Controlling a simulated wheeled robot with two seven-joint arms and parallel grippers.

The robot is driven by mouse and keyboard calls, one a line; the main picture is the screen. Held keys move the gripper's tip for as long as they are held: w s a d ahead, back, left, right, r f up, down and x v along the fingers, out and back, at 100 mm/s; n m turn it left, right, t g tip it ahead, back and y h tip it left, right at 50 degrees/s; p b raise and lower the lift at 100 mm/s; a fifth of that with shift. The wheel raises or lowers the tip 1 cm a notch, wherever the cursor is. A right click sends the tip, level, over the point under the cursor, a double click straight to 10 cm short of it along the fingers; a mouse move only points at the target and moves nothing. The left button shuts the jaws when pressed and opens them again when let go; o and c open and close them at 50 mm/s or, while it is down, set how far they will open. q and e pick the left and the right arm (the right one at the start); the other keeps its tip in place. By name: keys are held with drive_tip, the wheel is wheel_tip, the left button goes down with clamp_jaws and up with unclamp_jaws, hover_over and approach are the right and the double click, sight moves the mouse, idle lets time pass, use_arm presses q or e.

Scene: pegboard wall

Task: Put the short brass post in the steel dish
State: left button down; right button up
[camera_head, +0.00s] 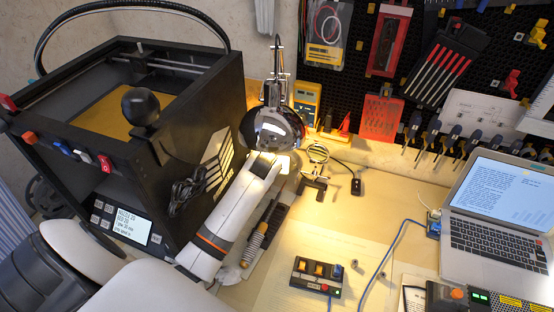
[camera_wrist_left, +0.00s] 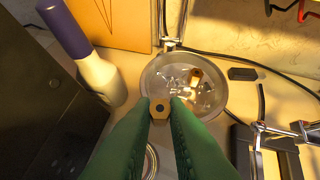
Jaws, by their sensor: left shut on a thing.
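My left gripper (camera_wrist_left: 160,110) is shut on a short brass post (camera_wrist_left: 160,106), seen end-on with a dark hole in its top. The steel dish (camera_wrist_left: 222,104) is round and shallow, just beyond the fingertips in the left wrist view. The held post overlaps the dish's near left rim in that view; its height above it is unclear. A second brass piece (camera_wrist_left: 196,76) and small shiny bits lie in the dish. In the head view my left arm reaches behind the lamp, which hides the gripper, post and dish. My right gripper is not in view.
The chrome lamp head (camera_head: 272,127) hangs over my left wrist. A black printer (camera_head: 190,150) stands close on the left. A white bottle with a purple cap (camera_wrist_left: 68,28) is left of the dish. A black clamp stand (camera_wrist_left: 243,150) is right of it. A laptop (camera_head: 500,215) stands right.

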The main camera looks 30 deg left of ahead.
use_arm(q)
drive_tip(key=w, duration=0.3)
drive_tip(key=shift+w+a, duration=0.3)
drive_tip(key=shift+a, duration=0.1)
drive_tip(key=shift+w+a+f, duration=0.1)
drive_tip(key=shift+w, duration=0.4)
drive_tip(key=shift+f, duration=1.65)
drive_tip(key=c, duration=1.7)
unclamp_jaws()
drive_tip(key=shift+f, duration=0.15)
drive_tip(key=shift+s+r, duration=0.1)
drive_tip(key=shift+r, duration=0.15)
drive_tip(key=v, duration=0.7)
drive_tip(key=shift+s+p, duration=0.15)
drive_tip(key=shift+p, duration=0.2)
